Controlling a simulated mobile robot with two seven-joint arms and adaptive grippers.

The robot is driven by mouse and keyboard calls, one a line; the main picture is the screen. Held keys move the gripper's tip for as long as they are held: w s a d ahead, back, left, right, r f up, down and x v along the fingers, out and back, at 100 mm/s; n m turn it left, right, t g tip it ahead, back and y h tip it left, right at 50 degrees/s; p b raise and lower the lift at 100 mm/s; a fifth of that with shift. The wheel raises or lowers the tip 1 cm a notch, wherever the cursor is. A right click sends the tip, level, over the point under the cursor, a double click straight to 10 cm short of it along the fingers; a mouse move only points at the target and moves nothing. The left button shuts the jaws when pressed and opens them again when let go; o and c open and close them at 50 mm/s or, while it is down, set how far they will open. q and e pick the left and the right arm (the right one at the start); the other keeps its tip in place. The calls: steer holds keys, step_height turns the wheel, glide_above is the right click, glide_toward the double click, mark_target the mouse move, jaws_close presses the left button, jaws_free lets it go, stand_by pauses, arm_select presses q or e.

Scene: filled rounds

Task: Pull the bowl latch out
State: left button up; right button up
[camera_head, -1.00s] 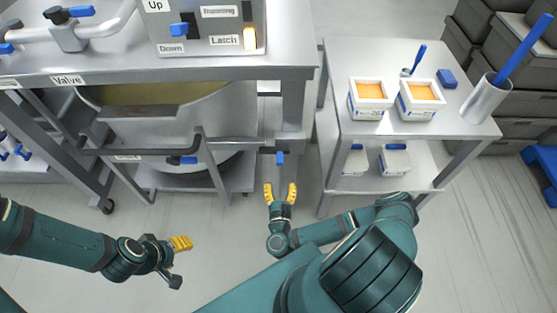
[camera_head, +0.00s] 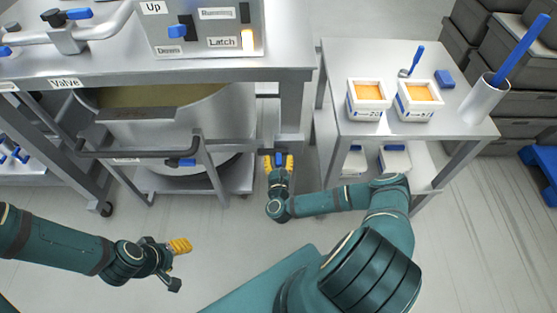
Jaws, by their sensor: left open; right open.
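The blue latch knob (camera_head: 279,159) sits on the front of the grey frame, right of the big steel bowl (camera_head: 217,120). My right gripper (camera_head: 279,164) is open, with its yellow fingers on either side of the knob. I cannot tell whether the fingers touch it. My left gripper (camera_head: 180,246) is open and empty over the floor at the lower left, well away from the knob. The bowl stands on a wheeled trolley (camera_head: 240,179) under the machine table.
A control panel (camera_head: 205,45) with a lit lamp beside its "Latch" label stands on the machine table. A side table (camera_head: 345,128) at right holds two filled white tubs (camera_head: 369,100) (camera_head: 418,101) and a steel cylinder (camera_head: 485,100). A dark push bar (camera_head: 130,154) crosses before the bowl. The floor in front is clear.

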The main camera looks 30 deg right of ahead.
jaws_close()
steer(key=s+d+b, duration=0.1)
steer(key=d, duration=0.1)
steer(key=s+d+b, duration=0.1)
steer(key=d, duration=0.1)
steer(key=shift+s+f, duration=0.15)
steer(key=shift+s, duration=0.05)
steer(key=shift+s+d, duration=0.25)
steer(key=shift+d, duration=0.1)
